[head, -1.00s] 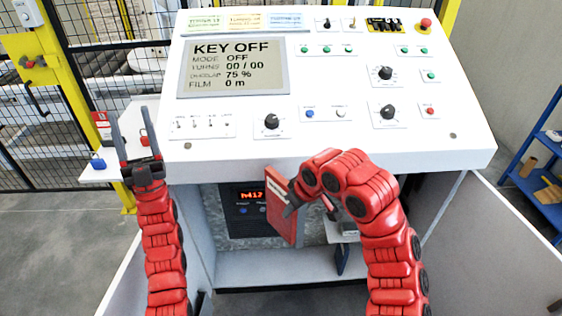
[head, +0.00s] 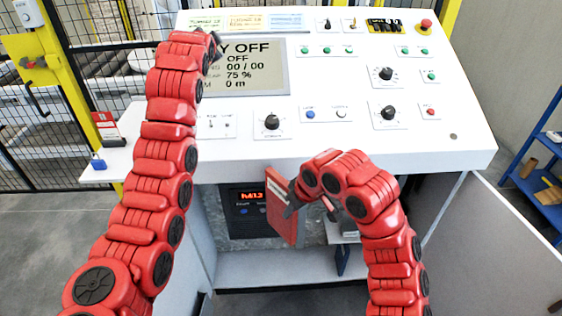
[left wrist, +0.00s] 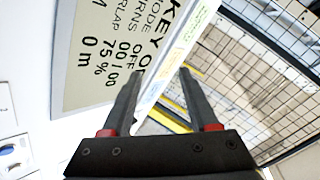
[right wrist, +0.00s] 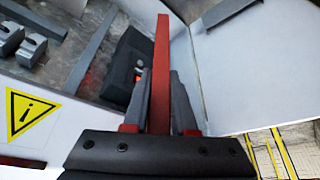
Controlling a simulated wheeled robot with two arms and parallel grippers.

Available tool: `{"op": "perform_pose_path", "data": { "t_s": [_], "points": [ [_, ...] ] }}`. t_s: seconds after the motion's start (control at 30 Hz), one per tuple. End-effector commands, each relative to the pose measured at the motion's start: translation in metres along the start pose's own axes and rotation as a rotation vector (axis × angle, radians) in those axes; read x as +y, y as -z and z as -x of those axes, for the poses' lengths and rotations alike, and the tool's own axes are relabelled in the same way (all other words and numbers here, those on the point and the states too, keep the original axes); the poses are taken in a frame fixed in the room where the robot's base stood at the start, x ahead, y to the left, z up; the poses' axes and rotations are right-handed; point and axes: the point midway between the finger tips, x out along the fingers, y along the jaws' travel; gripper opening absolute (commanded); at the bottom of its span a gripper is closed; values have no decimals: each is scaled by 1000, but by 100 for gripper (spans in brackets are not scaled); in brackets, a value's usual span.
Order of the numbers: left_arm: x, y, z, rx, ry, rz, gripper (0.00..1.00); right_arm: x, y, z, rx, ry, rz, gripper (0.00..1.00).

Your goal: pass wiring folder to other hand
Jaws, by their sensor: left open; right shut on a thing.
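The wiring folder (head: 281,219) is a thin red folder held upright in front of the open bay under the console. My right gripper (head: 308,204) is shut on it. In the right wrist view the folder (right wrist: 161,70) shows edge-on between the two fingers. My left gripper (head: 214,48) is raised at the upper left of the console, in front of the display's left part, far from the folder. In the left wrist view the left gripper (left wrist: 158,95) is open with nothing between its fingers.
The sloped white console (head: 350,144) carries a display (head: 262,75), knobs and switches. Below it is a bay with a red-lit unit (head: 249,200). A side shelf (head: 112,170) holds a blue padlock (head: 97,161). A blue rack (head: 548,190) stands at right.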

Motion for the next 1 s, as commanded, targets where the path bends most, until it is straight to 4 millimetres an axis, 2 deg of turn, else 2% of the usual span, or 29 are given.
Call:
{"op": "perform_pose_path", "data": {
  "t_s": [0.03, 0.1, 0.17, 0.27, 0.3, 0.4, 0.53, 0.6, 0.73, 0.83, 1.0],
  "points": [
    [16, 7, 8, -55, -75, -83, 60, 0, 0, 0, 1, 0, 0, 0],
    [43, 9, 21, -139, -194, -209, 60, 0, 0, 0, 1, 0, 0, 0],
    [71, 7, 36, -211, -314, -333, 60, 0, 0, 0, 1, 0, 0, 0],
    [127, 0, 68, -283, -562, -592, 60, 0, 0, 0, 1, 0, 0, 0],
    [151, -4, 80, -283, -670, -695, 60, 0, 0, 0, 1, 0, 0, 0],
    [207, -8, 105, -201, -917, -922, 60, 0, 0, 0, 1, 0, 0, 0],
    [263, -10, 135, -18, -1166, -1135, 60, 0, 0, 0, 1, 0, 0, 0],
    [284, -9, 149, 78, -1255, -1209, 60, 0, 0, 0, 1, 0, 0, 0],
    [306, -7, 166, 206, -1353, -1291, 60, 0, 0, 0, 1, 0, 0, 0],
    [316, -9, 170, 248, -1381, -1313, 60, 0, 0, 0, 1, 0, 0, 0],
    [333, -20, 164, 257, -1384, -1316, 60, 0, 0, 0, 1, 0, 0, 0]
  ]
}}
